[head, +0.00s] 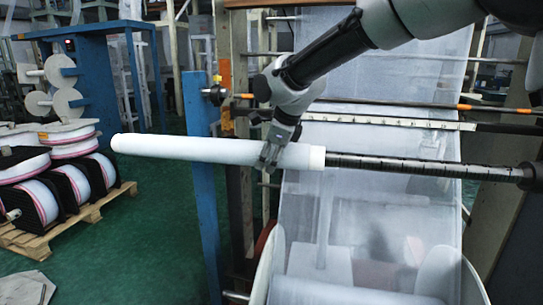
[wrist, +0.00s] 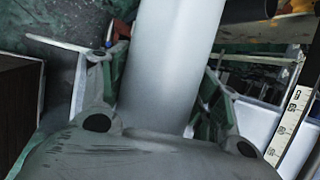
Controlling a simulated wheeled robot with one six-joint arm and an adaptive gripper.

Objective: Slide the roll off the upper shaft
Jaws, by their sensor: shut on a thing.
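The roll (head: 210,150) is a long white cylinder in the head view. Its right end is around or against the left end of the dark upper shaft (head: 420,167); I cannot tell how much shaft is inside it. Most of the roll reaches out left, past the blue post, with its far left end free. My gripper (head: 270,155) is shut on the roll near its right end, coming from above. In the wrist view the roll (wrist: 172,65) runs between the two fingers (wrist: 165,105). The fingertips are partly hidden behind the roll.
A blue post (head: 200,180) stands just behind and below the roll. Another bar (head: 400,105) with orange ends runs above the shaft. Translucent film (head: 330,215) hangs behind. Wound reels on a pallet (head: 60,225) stand at left. The green floor between is clear.

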